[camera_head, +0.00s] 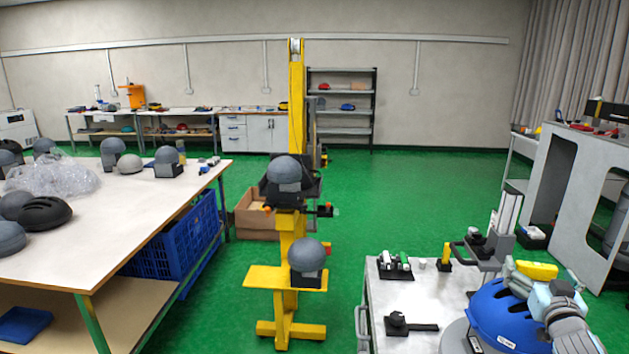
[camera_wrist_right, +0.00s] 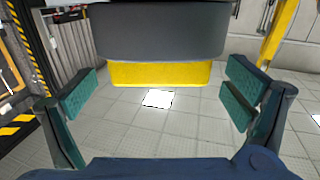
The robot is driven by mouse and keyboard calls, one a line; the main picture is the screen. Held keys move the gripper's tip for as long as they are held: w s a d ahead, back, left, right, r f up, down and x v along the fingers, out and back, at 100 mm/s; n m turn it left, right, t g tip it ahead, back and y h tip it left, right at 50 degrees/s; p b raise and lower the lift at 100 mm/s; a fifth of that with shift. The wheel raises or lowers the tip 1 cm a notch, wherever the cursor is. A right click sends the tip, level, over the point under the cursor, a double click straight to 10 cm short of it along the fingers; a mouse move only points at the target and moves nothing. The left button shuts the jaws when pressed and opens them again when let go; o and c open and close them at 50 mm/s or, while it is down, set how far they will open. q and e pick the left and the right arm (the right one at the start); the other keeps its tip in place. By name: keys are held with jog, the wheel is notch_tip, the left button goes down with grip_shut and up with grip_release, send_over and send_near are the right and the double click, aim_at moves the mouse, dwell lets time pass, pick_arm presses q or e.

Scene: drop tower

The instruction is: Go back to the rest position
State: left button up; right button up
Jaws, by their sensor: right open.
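My right gripper (camera_wrist_right: 162,86) is open in the right wrist view, its two green-padded fingers spread wide. A dark grey body with a yellow block (camera_wrist_right: 160,74) under it shows ahead between the fingers; I cannot tell how far off it is, and no contact shows. In the head view my right arm comes in at the lower right, its pale end beside a blue helmet (camera_head: 500,318) and a yellow block (camera_head: 537,270). The fingers are hard to make out there. My left gripper is not in view.
A yellow drop tower (camera_head: 297,100) with grey headforms stands in the middle. A cart (camera_head: 385,342) with small tools is in front of my right arm. A workbench (camera_head: 120,225) with helmets and headforms is at left. A grey cabinet (camera_head: 575,200) stands at right.

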jog(key=v, duration=1)
jog(key=x, duration=1)
jog(key=shift+w+d+r, duration=0.1)
jog(key=shift+w, duration=0.2)
jog(key=shift+w+d+r+p, duration=0.2)
jog(key=shift+w+r+p, duration=0.4)
jog(key=shift+r+p, duration=0.3)
jog(key=r+p, duration=0.6)
jog(key=shift+s+a+r, duration=0.2)
jog(key=shift+s+a, duration=0.05)
jog(key=s+a+f+n+y, duration=0.1)
jog(key=s+a+n+y, duration=0.1)
jog(key=s+a, duration=0.3)
jog(key=s+a+f+n+y+p, duration=0.1)
jog(key=s+a+n+y, duration=0.2)
jog(key=a, duration=0.8)
jog(key=s+a+f+n+y+p, duration=0.1)
jog(key=s+a+n+y, duration=0.1)
jog(key=s+a+y, duration=0.4)
jog(key=s+a, duration=0.2)
jog(key=a, duration=0.1)
jog(key=shift+f+t, duration=0.3)
jog(key=shift+f, duration=0.05)
